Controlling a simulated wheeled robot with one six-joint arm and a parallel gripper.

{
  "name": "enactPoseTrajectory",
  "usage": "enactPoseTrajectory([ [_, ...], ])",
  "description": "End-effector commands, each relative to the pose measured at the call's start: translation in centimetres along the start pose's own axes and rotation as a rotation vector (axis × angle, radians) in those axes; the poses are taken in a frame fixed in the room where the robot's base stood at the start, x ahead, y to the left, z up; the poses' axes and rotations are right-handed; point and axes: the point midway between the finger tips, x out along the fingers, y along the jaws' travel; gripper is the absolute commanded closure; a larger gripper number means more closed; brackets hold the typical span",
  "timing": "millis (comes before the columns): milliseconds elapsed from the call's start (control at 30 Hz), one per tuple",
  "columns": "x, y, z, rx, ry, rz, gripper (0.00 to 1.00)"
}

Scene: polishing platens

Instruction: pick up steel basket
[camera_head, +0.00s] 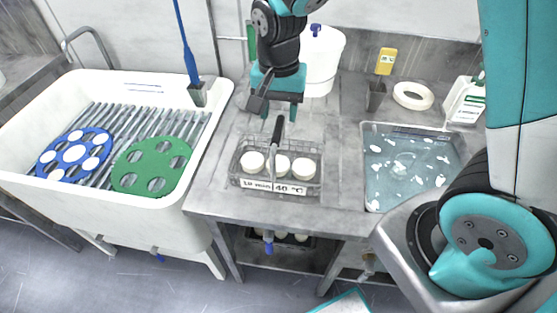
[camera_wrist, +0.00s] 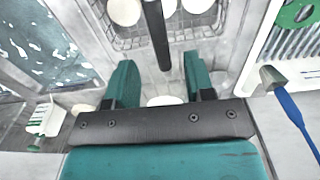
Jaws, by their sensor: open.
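The steel basket (camera_head: 308,184) stands on the grey bench, a wire tray holding several white round pieces. A dark upright handle rises from its middle, and a label on its front reads "10 min 40 °C". In the wrist view the basket (camera_wrist: 131,43) is at the top, with the dark handle (camera_wrist: 157,35) reaching down toward the space between the fingers. My gripper (camera_head: 281,112) is open, fingers pointing down, above and just behind the basket. In the wrist view its two teal fingers (camera_wrist: 158,80) are apart with nothing held between them.
A white sink (camera_head: 205,150) with a blue disc (camera_head: 75,153) and a green disc (camera_head: 150,167) is at left. A water-filled basin (camera_head: 410,165) is right of the basket.

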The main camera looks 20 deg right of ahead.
Motion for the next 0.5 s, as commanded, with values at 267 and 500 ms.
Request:
enactPoseTrajectory([
  [267, 2.4, 0.0, 0.1, -0.001, -0.002, 0.001, 0.51],
  [500, 5.9, 0.0, 0.7, -0.001, -0.003, 0.002, 0.51],
])
